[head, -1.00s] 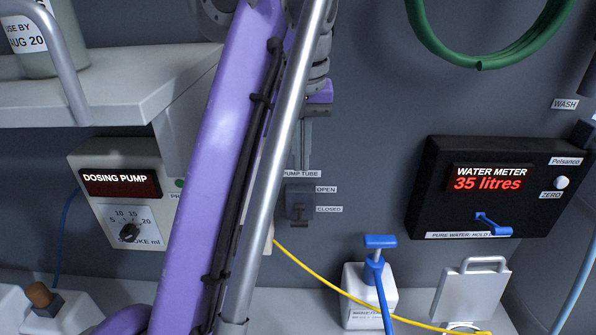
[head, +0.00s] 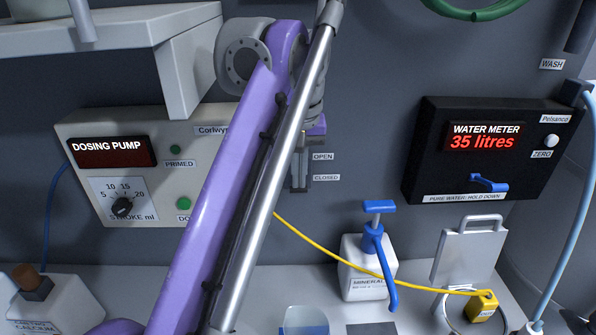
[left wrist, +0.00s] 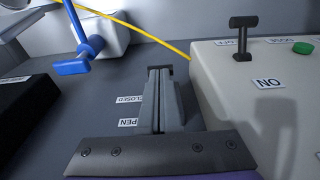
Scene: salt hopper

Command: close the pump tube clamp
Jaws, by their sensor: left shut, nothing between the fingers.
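The pump tube clamp (head: 299,187) is a small grey piece on the dark wall in the head view, beside the OPEN label (head: 322,156) and the CLOSED label (head: 326,178). My left gripper (head: 301,172) is in front of it, fingers pointing down, and hides most of it, so I cannot tell clearly where its lever sits. In the left wrist view the gripper's fingers (left wrist: 160,90) are together and empty, beside the CLOSED label (left wrist: 129,100). Whether they touch the clamp I cannot tell. My right gripper is not in view.
The dosing pump (head: 85,185) stands out from the wall on the left, partly behind my arm. The water meter (head: 487,150) is on the right. A blue-topped pump bottle (head: 368,270) and a yellow tube (head: 335,258) are below on the right. A shelf (head: 130,35) juts out upper left.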

